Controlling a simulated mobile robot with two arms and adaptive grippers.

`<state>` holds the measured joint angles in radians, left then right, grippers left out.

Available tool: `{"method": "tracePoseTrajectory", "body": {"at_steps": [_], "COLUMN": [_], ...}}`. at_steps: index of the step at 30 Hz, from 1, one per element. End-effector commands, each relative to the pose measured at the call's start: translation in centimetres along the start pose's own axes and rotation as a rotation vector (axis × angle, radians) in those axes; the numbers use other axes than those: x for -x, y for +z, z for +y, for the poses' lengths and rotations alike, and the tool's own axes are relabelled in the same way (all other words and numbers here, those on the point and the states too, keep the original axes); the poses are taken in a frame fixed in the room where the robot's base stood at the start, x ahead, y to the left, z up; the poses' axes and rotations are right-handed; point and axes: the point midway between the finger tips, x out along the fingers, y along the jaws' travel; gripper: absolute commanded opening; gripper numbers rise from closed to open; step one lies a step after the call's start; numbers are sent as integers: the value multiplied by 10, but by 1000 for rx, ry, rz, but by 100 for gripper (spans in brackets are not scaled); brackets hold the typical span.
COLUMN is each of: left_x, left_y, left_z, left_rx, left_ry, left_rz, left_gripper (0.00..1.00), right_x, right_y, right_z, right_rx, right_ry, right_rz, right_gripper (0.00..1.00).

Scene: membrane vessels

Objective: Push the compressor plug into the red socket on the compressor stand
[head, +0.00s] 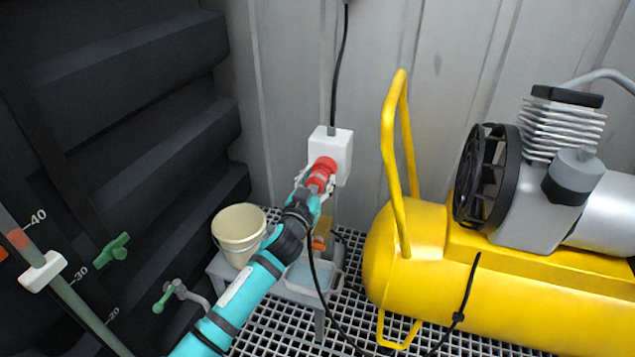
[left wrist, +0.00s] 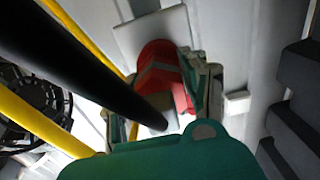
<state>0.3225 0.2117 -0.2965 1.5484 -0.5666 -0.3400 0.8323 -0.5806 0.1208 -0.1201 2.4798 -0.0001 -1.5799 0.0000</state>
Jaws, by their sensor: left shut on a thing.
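My left gripper (head: 322,186) is shut on the red compressor plug (head: 317,180), in front of the white box on the compressor stand. In the left wrist view the plug (left wrist: 170,82) sits between the fingertips, its front towards the box. The red socket (head: 326,164) is on the face of the white box (head: 344,146); plug and socket line up and look to meet. How deep the plug sits is hidden by the gripper and the red parts overlapping. A black cable (head: 312,255) hangs from the plug. My right gripper is not in view.
The yellow compressor (head: 480,300) with its upright handle (head: 388,140) stands close to the right. A cream bucket (head: 238,232) and a small tray (head: 301,292) are below the arm. Dark ribbed wall panels (head: 130,110) are at the left; a pale metal wall stands behind.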

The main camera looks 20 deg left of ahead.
Motion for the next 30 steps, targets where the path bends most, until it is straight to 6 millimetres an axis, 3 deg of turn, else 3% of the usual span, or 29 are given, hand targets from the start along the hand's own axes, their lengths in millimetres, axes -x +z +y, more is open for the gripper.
{"method": "tracePoseTrajectory", "body": {"at_steps": [8, 9, 15, 25, 30], "left_x": [-6, -6, -6, -2, 22], "left_y": [0, 0, 0, 1, 2], "left_z": [0, 0, 0, 0, 0], "left_rx": [1, 1, 0, 0, 1], "left_ry": [0, 0, 0, 0, 0], "left_rz": [2, 1, 1, -2, -2], "left_gripper": [0, 46, 72, 72, 72], "right_x": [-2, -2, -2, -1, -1], "right_y": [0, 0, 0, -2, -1], "right_z": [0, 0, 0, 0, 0], "right_rx": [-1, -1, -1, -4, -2], "right_ry": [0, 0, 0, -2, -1], "right_rz": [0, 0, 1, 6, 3], "right_gripper": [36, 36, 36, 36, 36]}}
